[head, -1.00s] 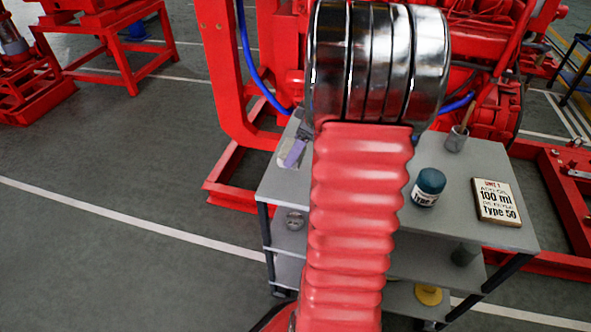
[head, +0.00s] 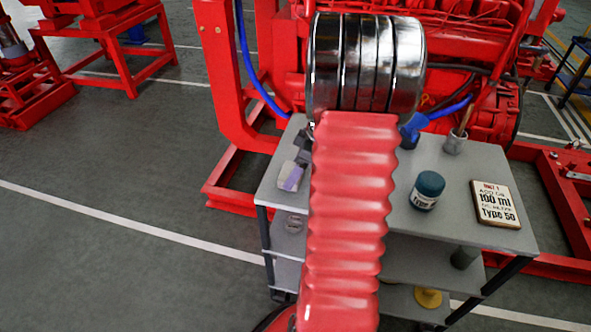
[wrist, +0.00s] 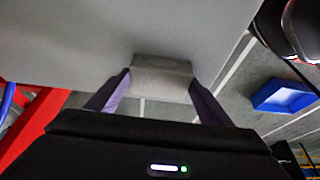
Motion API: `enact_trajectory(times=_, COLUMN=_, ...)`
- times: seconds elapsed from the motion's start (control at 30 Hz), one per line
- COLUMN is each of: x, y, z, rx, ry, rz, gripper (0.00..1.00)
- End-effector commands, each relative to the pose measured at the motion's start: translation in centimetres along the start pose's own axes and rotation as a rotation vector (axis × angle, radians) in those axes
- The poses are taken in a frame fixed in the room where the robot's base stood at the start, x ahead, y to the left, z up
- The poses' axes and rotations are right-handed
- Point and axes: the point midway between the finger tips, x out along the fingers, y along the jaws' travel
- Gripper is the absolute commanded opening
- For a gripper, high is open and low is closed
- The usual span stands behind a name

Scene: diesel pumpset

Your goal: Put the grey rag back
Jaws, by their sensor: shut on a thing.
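The grey rag (wrist: 162,80) is a pale, folded piece held between the two purple fingers of my gripper (wrist: 160,77) in the wrist view. In the head view my gripper (head: 294,177) shows just left of my red arm, over the left end of the grey cart's top shelf (head: 436,228). The rag shows there as a pale patch (head: 283,175) beside the purple finger. I cannot tell whether the rag touches the shelf. My arm hides the middle of the cart.
A teal-capped jar (head: 427,190), a sign (head: 495,203) and a cup (head: 455,142) stand on the right of the top shelf. A blue item (head: 411,130) is partly behind my arm. Lower shelves hold a yellow item (head: 428,297). Red machinery (head: 232,110) stands behind.

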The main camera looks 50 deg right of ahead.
Motion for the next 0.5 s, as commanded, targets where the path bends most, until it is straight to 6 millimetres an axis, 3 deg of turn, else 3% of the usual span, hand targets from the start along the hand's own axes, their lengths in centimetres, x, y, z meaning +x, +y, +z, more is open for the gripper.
enact_trajectory(times=0.2, x=0.17, y=0.03, z=0.11, rx=0.001, ry=0.000, rz=0.001, gripper=0.56)
enact_trajectory(times=0.23, x=0.18, y=0.03, z=0.12, rx=0.001, ry=0.000, rz=0.001, gripper=0.74)
enact_trajectory(times=0.5, x=0.13, y=0.04, z=0.11, rx=0.002, ry=0.000, rz=0.001, gripper=0.92)
